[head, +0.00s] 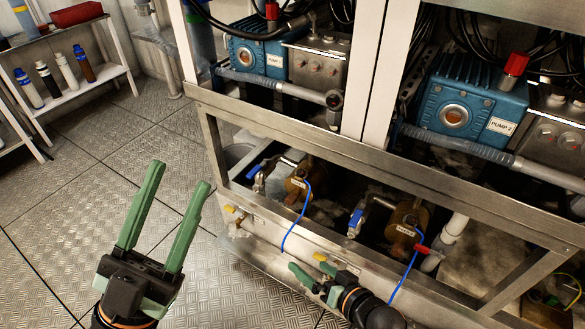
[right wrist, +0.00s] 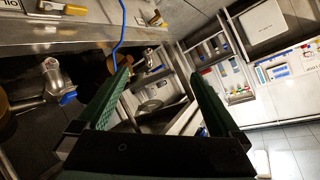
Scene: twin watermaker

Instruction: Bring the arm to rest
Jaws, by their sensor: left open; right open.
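My left gripper (head: 167,218) is open and empty, raised over the metal floor at the lower left of the head view, with its green fingers pointing up. My right gripper (head: 301,276) is open at the lower front edge of the machine frame in the head view. Its two green fingers also show in the right wrist view (right wrist: 162,85), spread apart with nothing between them. The right arm comes in from the bottom, below the right gripper.
The machine frame (head: 330,155) holds two blue pumps, pump 1 (head: 255,52) and pump 2 (head: 462,100). Blue-handled valves (head: 356,220) and hanging blue cables (head: 297,228) are close to the right gripper. A shelf with bottles (head: 65,72) stands at the far left. The floor (head: 65,190) is clear.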

